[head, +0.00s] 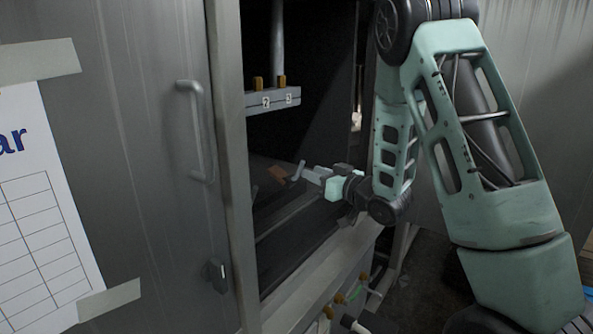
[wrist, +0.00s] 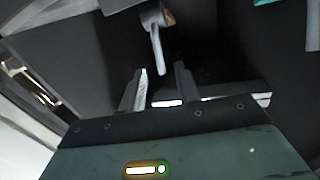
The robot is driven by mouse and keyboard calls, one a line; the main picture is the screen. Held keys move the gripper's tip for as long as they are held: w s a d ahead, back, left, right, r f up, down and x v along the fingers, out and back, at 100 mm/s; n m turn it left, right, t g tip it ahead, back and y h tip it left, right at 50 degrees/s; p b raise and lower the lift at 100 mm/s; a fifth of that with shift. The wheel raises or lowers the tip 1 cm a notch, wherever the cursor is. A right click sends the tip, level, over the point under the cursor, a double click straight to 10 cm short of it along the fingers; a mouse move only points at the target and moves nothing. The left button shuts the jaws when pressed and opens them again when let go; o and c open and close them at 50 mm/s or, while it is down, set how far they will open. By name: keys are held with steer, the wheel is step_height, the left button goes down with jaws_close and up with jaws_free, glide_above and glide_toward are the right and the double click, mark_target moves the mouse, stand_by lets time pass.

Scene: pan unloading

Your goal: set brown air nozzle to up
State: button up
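A brown piece (head: 277,174) with a bent grey lever (head: 297,172) shows inside the cabinet opening, just left of my gripper (head: 310,174). It looks like the brown air nozzle. In the wrist view the grey lever (wrist: 156,45) hangs from a grey mount with a small tan-brown patch (wrist: 168,17) at the top. My gripper (wrist: 160,68) is open there, its two fingers apart. The lever's lower end appears between the fingertips in the picture; I cannot tell if it touches either finger. Most of the brown piece is cut off in the wrist view.
A grey bar (head: 272,100) labelled 2 and 3, with two tan-orange pieces, is above my gripper. A metal door with a handle (head: 196,130) stands at left. The cabinet's lower sill (head: 320,275) runs below my arm. Small yellow-brown fittings (head: 340,298) sit under it.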

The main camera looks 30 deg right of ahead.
mark_target(297, 175)
steer(key=w, duration=0.2)
steer(key=w+a, duration=0.1)
steer(key=w, duration=0.2)
steer(key=w+p, duration=0.1)
steer(key=w, duration=0.1)
steer(key=shift+w+a, duration=0.15)
steer(key=shift+w, duration=0.15)
steer(key=shift+c, duration=0.3)
jaws_close()
